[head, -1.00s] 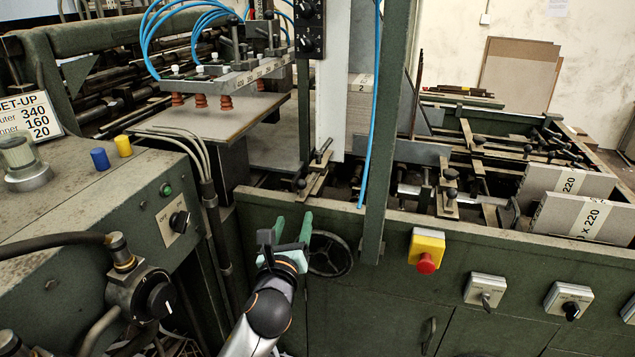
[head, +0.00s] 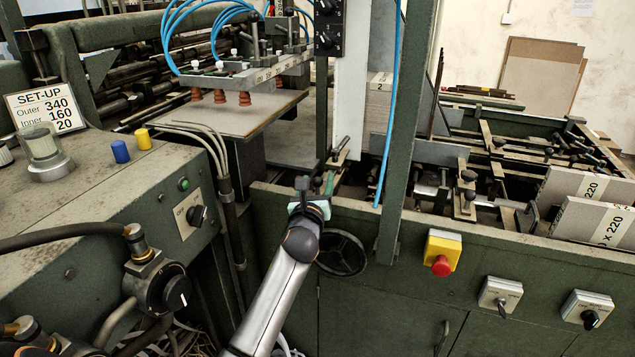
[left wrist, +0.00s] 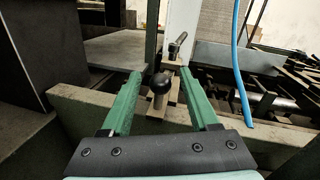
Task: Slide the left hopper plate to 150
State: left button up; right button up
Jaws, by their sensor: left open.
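A tall pale plate (head: 350,85), which I take for the left hopper plate, stands above a brass-coloured bracket (head: 338,166) at the machine's front rail. It also shows in the left wrist view (left wrist: 180,25). The bracket carries a round black knob (left wrist: 161,84) and a black clamp lever (left wrist: 178,44) behind it. My left gripper (head: 316,182) is open at the rail, pointing at the bracket. In the left wrist view its green fingers (left wrist: 161,76) lie to either side of the knob, apparently not gripping it. No scale reading is legible. My right gripper is out of view.
The green front rail (head: 440,226) runs below the bracket. A handwheel (head: 342,253) and a red stop button (head: 441,265) sit on the front panel. A green upright (head: 406,130) and blue hose (head: 390,110) stand right of the plate. A set-up card (head: 45,108) reads 340, 160, 20.

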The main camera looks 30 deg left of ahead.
pick_arm(q)
jog(key=shift+w, duration=0.25)
grip_shut()
dwell(0.4)
dwell(0.9)
